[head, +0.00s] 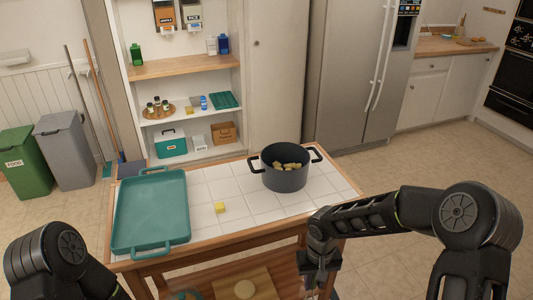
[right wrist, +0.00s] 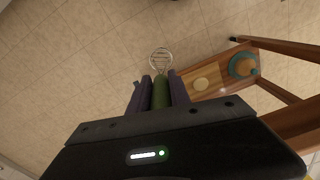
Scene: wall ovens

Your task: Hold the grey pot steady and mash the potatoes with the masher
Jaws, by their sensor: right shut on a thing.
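The grey pot (head: 285,180) stands upright on the white tiled top of the table, with a black handle on each side. Several yellowish potato pieces (head: 290,165) show inside it. My right gripper (head: 316,280) hangs low at the table's front right, below and apart from the pot. In the right wrist view, my right gripper (right wrist: 160,88) is shut on the green handle of the masher (right wrist: 160,94). The masher's round wire head points away from the gripper, over the floor. My left arm shows at the lower left in the head view, but its gripper is out of view.
A teal tray (head: 151,212) with handles lies on the table's left side. A small yellow block (head: 220,208) lies between tray and pot. The tiles around the pot are clear. A lower wooden shelf (head: 215,277) holds round items.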

